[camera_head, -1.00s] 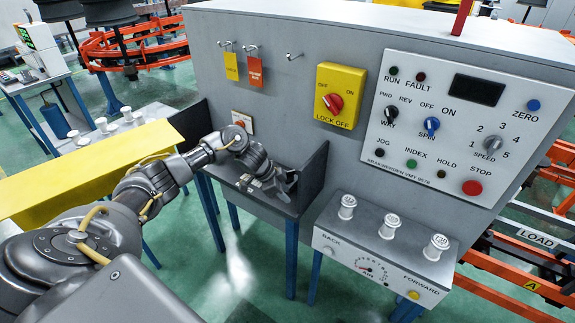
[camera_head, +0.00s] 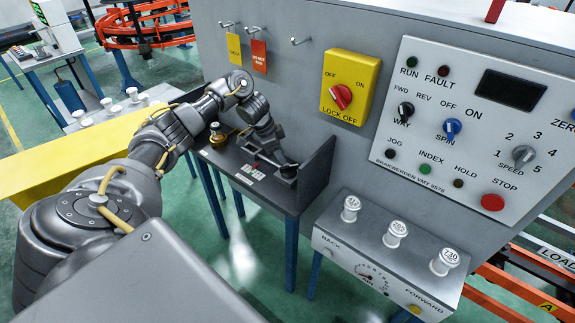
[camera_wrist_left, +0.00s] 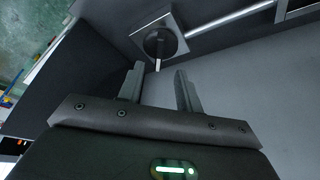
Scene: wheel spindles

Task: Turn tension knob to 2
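In the left wrist view a round black knob (camera_wrist_left: 157,43) sits on a square grey plate, with a white pointer mark at its edge on the gripper side. I take it to be the tension knob; no numbers are readable around it. My left gripper (camera_wrist_left: 159,72) is open and empty, its fingertips just short of the knob and apart from it. My right gripper is not in view.
The bay has side walls close around the gripper. A small amber-coloured object (camera_head: 218,136) stands at its left. The control panel (camera_head: 470,120) has a separate speed knob (camera_head: 523,154). Several white spools, one marked (camera_head: 350,208), stand on the front box. A yellow board (camera_head: 85,150) lies left.

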